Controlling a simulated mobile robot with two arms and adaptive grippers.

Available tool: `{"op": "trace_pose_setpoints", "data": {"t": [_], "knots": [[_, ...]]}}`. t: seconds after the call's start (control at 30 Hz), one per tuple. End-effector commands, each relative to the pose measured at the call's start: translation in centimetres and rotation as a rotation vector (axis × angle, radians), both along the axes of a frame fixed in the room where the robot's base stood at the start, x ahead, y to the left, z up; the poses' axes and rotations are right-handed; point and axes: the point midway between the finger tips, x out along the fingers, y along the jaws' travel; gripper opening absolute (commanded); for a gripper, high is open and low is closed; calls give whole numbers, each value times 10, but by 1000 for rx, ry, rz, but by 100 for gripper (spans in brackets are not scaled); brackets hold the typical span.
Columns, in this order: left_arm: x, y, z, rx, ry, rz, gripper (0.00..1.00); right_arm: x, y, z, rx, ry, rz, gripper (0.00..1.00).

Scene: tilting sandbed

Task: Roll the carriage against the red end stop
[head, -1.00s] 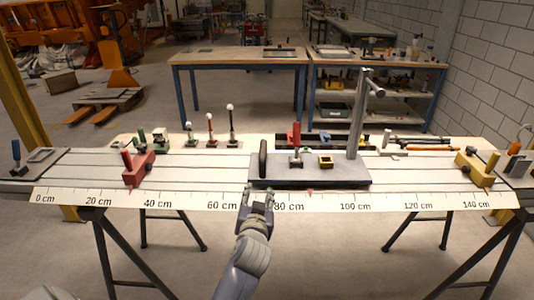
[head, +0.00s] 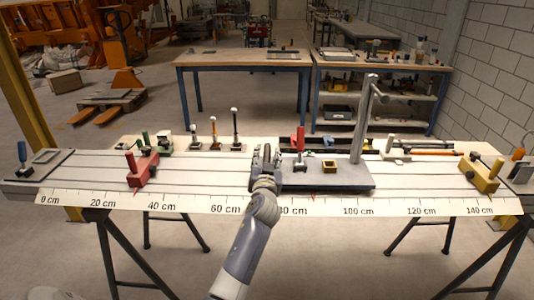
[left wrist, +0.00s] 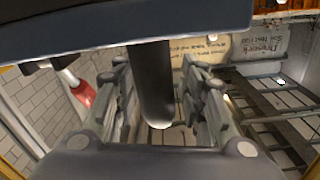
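The carriage (head: 335,180) is a dark grey plate on the pale rails, at about 70 to 105 cm on the scale. It bears a tall grey post, a red-handled clamp and a small yellow block. A dark upright handle stands at its left end; in the left wrist view the handle (left wrist: 152,85) is between my fingers. My left gripper (head: 266,154) is at that handle, fingers spread on either side; firm contact does not show. The red end stop (head: 141,169) sits on the rails to the left, near 35 cm, well apart from the carriage. My right gripper is out of view.
The rails between the red end stop and the carriage look clear. A yellow end stop (head: 481,172) is at the right. Several small posts and tools stand along the back edge. A printed scale (head: 190,204) runs along the front edge.

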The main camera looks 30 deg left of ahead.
Motion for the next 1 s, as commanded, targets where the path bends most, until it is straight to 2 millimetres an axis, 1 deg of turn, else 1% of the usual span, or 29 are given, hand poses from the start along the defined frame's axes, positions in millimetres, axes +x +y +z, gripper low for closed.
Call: {"op": "trace_pose_setpoints", "data": {"t": [0.1, 0.2, 0.5, 0.53, 0.57, 0.6, 0.7, 0.87, 1.0], "knots": [[10, 6, 0, 0, 1, 1, 38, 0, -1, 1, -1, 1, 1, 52], [14, 9, 0, 0, 1, 1, 38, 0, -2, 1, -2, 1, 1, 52], [15, 10, 0, -1, 1, 0, 38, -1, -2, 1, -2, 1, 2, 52], [15, 10, 0, -1, 1, 0, 36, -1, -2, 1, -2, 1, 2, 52], [15, 10, 0, -1, 1, 0, 29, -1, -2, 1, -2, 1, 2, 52], [15, 10, 0, -1, 1, 0, 20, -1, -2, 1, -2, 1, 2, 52], [15, 9, 0, -1, 1, 0, 0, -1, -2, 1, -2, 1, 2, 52], [15, 9, 0, -1, 1, 0, 0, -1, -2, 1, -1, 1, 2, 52], [12, 14, 0, 0, 1, 1, 0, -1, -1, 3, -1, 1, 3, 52]]}}
